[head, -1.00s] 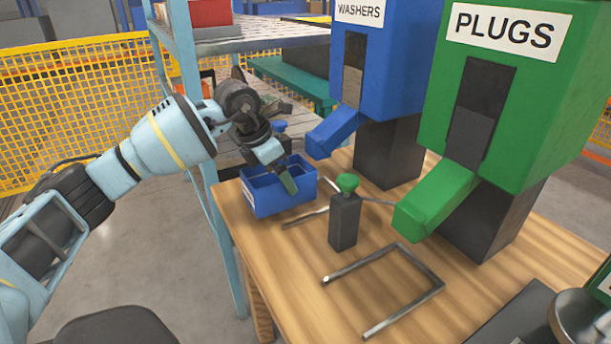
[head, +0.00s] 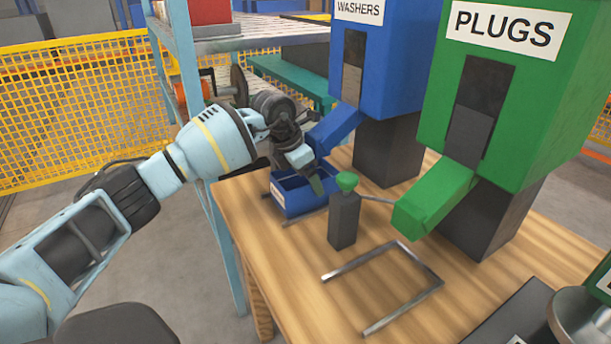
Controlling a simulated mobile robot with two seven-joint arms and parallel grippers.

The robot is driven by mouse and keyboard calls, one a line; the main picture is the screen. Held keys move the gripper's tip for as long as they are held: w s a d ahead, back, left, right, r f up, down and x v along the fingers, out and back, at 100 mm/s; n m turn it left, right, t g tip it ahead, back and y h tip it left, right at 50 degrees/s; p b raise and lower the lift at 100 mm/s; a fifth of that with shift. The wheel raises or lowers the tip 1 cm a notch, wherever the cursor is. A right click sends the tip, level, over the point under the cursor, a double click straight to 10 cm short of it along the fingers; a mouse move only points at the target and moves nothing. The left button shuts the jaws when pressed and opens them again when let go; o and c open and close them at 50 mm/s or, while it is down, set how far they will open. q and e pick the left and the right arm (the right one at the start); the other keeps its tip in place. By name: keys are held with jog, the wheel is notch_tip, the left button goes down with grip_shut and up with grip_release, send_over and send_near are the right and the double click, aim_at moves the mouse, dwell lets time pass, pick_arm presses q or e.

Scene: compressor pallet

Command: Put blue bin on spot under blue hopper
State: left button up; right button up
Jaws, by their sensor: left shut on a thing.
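The blue bin (head: 301,203) is an open box with a white label on its left end. It is at the table's far left, in front of the blue WASHERS hopper (head: 387,60) and under or near its chute (head: 335,130). A metal bracket marks the spot below the blue chute; only a short piece (head: 290,222) shows, and the bin covers the rest. I cannot tell whether the bin touches the table. My right gripper is not in view.
A black post with a green knob (head: 346,182) stands close to the bin's right. The green PLUGS hopper (head: 510,100) and its empty metal bracket (head: 425,292) are to the right. A blue-framed shelf (head: 183,75) stands behind the left arm. The table's front left (head: 270,265) is clear.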

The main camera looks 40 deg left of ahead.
pick_arm(q)
jog(key=shift+f, duration=0.1)
jog(key=o, duration=0.9)
jog(key=p+v, duration=0.1)
jog(key=v, duration=1.1)
